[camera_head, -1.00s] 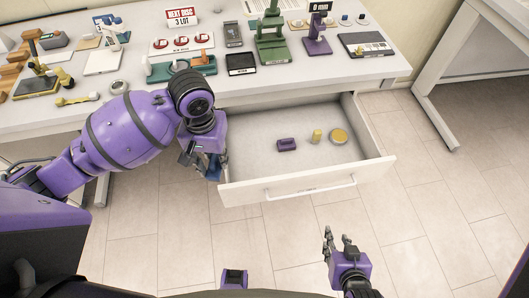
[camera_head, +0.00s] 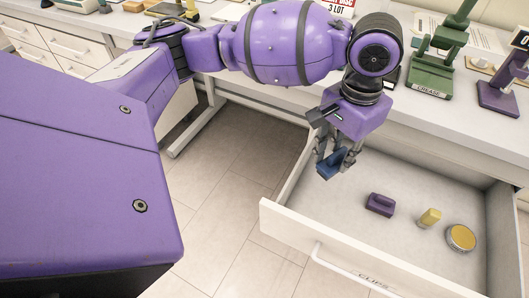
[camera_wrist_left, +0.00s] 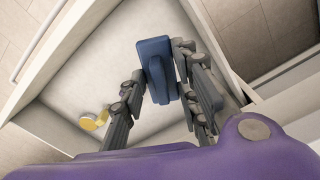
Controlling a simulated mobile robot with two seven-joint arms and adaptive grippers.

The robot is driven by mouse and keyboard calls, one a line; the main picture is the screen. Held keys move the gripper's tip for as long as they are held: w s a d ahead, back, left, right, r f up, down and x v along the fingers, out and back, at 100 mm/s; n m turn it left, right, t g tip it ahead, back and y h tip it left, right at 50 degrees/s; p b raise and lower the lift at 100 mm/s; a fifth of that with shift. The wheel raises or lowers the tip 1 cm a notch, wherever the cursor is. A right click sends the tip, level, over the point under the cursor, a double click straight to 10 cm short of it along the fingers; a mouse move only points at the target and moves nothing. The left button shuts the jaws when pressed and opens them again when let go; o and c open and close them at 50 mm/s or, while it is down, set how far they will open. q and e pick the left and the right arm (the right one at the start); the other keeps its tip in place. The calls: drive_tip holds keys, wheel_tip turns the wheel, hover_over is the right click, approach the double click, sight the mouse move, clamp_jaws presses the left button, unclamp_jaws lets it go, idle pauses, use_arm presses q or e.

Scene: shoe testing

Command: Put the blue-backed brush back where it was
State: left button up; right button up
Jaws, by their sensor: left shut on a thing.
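The blue-backed brush (camera_head: 326,168) is held in my left gripper (camera_head: 333,160) over the left inner side of the open drawer (camera_head: 315,243). It is clear of the drawer floor. In the left wrist view the blue back (camera_wrist_left: 154,50) sits between the fingers, with the drawer floor (camera_wrist_left: 85,75) beyond it. The brush's underside is mostly hidden. My right gripper is out of view.
A purple brush-like block (camera_head: 380,204), a small yellow piece (camera_head: 429,218) and a round yellow-lidded tin (camera_head: 461,238) lie in the drawer. The drawer's left floor is bare. A green stand (camera_head: 432,70) stands on the table above.

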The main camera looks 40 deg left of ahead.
use_arm(q)
drive_tip(key=w+f+m, duration=0.2)
drive_tip(key=f+m, duration=0.2)
drive_tip(key=f, duration=0.1)
drive_tip(key=w+f+m+b, duration=0.1)
drive_tip(key=w+f+m, duration=0.1)
drive_tip(key=f+m, duration=0.2)
drive_tip(key=w+f+m+b, duration=0.1)
drive_tip(key=w+f+m, duration=0.1)
drive_tip(key=f+m, duration=0.3)
drive_tip(key=shift+w+a+f, duration=0.15)
drive_tip(key=shift+w+f, duration=0.05)
drive_tip(key=shift+f, duration=0.5)
drive_tip(key=shift+w+a+f, duration=0.1)
drive_tip(key=shift+w+f, duration=0.1)
drive_tip(key=shift+f, duration=0.45)
drive_tip(key=o, duration=1.1)
